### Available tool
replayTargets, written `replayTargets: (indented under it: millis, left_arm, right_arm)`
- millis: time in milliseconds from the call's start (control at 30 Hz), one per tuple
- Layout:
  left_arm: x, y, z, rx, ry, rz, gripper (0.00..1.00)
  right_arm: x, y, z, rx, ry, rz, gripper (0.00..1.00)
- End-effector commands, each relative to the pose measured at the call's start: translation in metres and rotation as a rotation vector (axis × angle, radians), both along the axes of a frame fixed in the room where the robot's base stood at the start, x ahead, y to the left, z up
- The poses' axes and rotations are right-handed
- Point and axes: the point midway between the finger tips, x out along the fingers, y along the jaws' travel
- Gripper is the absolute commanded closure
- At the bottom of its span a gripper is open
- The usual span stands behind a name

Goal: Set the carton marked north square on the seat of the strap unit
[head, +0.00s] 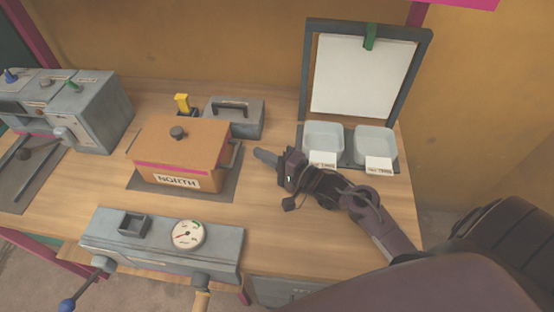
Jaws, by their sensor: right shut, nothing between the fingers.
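The carton (190,135) is an orange-brown box with a dark knob on its lid, a pink band and a label reading NORTH. It sits upright, looking roughly square, on a dark flat seat (225,192) on the table. A yellow piece (183,104) stands right behind it. My right gripper (262,156) is shut and empty, to the right of the carton and apart from it, with its fingers pointing left. My left gripper is not in view. The carton hides most of the seat.
A grey case with a handle (235,116) stands behind the carton. Two pale trays (323,138) and a framed white board (362,77) are at the right. A grey machine (85,110) stands left. A gauge panel (160,240) with levers is at the front.

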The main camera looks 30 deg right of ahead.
Motion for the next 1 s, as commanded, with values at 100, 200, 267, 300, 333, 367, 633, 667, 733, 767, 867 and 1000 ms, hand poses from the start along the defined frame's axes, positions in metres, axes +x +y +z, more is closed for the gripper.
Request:
replayTargets:
  millis: [100, 200, 267, 300, 333, 367, 633, 667, 733, 767, 867, 1000]
  left_arm:
    - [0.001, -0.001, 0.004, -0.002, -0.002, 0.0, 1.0]
    - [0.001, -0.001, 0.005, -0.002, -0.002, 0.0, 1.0]
    - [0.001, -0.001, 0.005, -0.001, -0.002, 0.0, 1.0]
    - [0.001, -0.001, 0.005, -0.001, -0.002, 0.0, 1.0]
    - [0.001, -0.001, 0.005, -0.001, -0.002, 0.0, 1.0]
    - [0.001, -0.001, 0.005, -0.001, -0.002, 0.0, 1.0]
    - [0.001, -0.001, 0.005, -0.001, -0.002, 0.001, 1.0]
    - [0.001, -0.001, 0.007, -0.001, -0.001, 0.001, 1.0]
    - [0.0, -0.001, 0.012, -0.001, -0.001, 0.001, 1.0]
    - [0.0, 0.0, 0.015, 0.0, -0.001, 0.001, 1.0]
    - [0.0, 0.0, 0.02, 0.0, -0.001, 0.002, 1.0]
    - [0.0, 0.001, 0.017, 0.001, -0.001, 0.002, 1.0]
  right_arm:
    - [0.016, 0.008, 0.002, 0.001, -0.002, -0.001, 1.0]
    - [0.024, 0.013, 0.001, 0.0, 0.0, -0.001, 1.0]
    - [0.026, 0.015, 0.0, 0.0, 0.0, 0.0, 1.0]
    - [0.027, 0.015, 0.0, 0.0, 0.001, 0.0, 1.0]
    - [0.028, 0.016, 0.0, 0.0, 0.001, 0.0, 1.0]
    - [0.028, 0.016, 0.0, 0.0, 0.001, 0.0, 1.0]
    - [0.028, 0.016, 0.0, 0.0, 0.0, -0.001, 1.0]
    - [0.028, 0.018, 0.001, 0.001, 0.0, -0.001, 1.0]
    - [0.03, 0.024, 0.003, 0.003, 0.001, -0.001, 1.0]
    - [0.031, 0.027, 0.004, 0.004, 0.0, 0.0, 1.0]
    - [0.034, 0.037, 0.003, 0.003, 0.001, 0.0, 1.0]
    - [0.034, 0.036, 0.0, 0.0, 0.0, 0.0, 1.0]
